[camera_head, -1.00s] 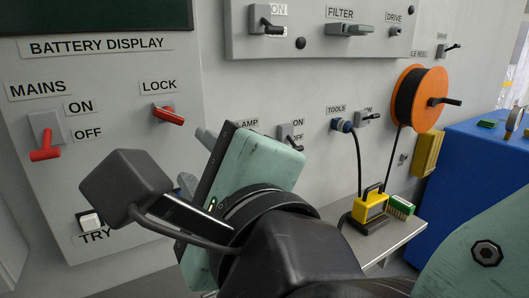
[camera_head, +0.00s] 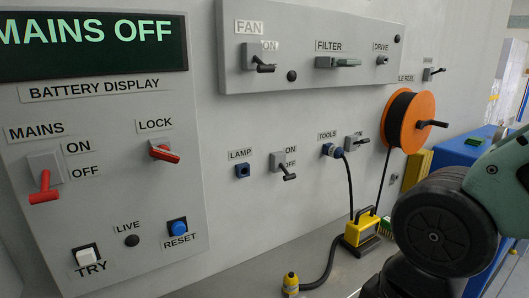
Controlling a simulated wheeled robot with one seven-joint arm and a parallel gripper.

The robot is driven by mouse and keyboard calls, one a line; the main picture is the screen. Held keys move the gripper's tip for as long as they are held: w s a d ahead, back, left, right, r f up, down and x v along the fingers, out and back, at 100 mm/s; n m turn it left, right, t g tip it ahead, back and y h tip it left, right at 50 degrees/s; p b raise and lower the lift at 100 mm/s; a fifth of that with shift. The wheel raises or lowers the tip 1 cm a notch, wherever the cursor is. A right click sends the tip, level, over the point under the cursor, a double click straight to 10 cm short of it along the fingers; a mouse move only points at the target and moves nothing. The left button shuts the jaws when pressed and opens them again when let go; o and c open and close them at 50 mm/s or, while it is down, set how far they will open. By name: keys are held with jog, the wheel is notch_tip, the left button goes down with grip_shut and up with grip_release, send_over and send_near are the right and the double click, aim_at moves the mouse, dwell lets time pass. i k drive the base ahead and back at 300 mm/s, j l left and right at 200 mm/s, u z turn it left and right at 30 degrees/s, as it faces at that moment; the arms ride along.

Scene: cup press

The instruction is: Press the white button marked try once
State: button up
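The white button (camera_head: 86,252) sits in a dark square surround low on the left panel, above the label TRY (camera_head: 90,268). Nothing covers it. From this view I cannot tell how far it is pushed in. My gripper's fingers are not in view. Only links of my arm show at the right edge and lower right, well apart from the button. The display (camera_head: 92,46) at the top left reads MAINS OFF in green.
A blue RESET button (camera_head: 177,226) and a dark LIVE lamp (camera_head: 132,241) are right of the white button. Red MAINS (camera_head: 44,186) and LOCK (camera_head: 163,153) handles are above.

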aim_at(85, 257)
jog(key=u, duration=1.2)
